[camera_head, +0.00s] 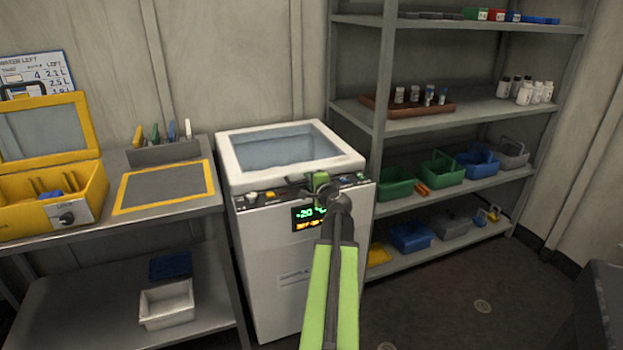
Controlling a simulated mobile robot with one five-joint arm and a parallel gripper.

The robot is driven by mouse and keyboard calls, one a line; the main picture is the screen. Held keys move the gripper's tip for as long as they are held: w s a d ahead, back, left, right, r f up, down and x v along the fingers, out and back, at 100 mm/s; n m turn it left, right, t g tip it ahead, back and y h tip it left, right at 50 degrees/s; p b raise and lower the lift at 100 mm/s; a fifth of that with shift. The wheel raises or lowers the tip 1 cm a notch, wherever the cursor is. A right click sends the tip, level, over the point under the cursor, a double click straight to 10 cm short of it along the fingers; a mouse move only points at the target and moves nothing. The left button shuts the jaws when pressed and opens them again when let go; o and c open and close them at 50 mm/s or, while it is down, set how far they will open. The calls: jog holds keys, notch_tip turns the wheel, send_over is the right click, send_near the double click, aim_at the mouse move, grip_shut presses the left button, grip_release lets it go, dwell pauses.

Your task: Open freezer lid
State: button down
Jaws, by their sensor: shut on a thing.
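The freezer is a white chest-like unit (268,275) in the middle of the view, with a green and orange digital display on its upper front. Its lid (348,163) has a thick white frame around a grey glass pane. The lid looks down over the body, flat or nearly so. My gripper (321,183) is at the lid's front edge, right of its middle, above the display. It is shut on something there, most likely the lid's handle. My green arm and dark wrist hide part of the freezer's front and display.
A grey bench (212,198) with an open yellow case (88,200) stands close on the left. A metal shelf rack (480,107) with bins and bottles stands close on the right. The wall is just behind the freezer. Some floor (445,290) is clear at right.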

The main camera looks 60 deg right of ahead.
jog(key=shift+w+a, duration=0.25)
dwell(0.8)
